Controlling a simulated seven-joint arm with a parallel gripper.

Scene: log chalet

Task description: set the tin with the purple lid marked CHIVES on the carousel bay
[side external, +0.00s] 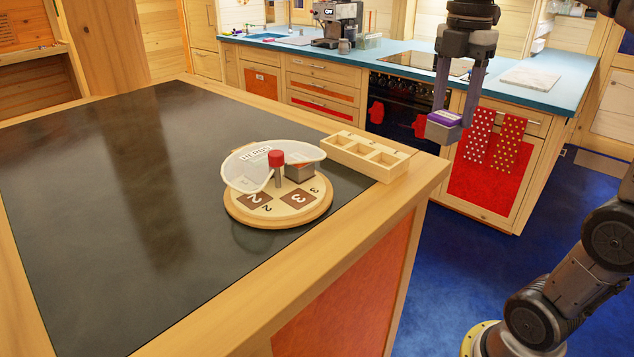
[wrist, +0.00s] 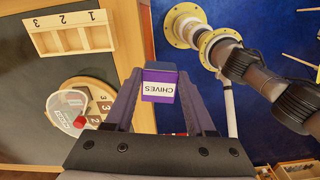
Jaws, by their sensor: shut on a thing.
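The tin with the purple lid (side external: 444,118) is held between the fingers of my gripper (side external: 453,122), in the air right of the island. In the wrist view, the tin (wrist: 159,84) shows a white label reading CHIVES, and my gripper (wrist: 160,88) has a finger on each side. The round wooden carousel (side external: 278,220) stands on the island's dark top, left of and below the tin. It has a red knob (side external: 276,158), brown bay squares numbered 2 and 3, and a translucent cover (side external: 244,172) marked HERBS over part of it. A grey block-like thing sits partly hidden behind the knob.
A wooden rack (side external: 361,163) with three compartments, numbered in the wrist view (wrist: 68,20), stands behind the carousel near the island's edge. The dark island top (side external: 120,200) is clear to the left. The kitchen counter (side external: 405,68) lies beyond, across blue floor.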

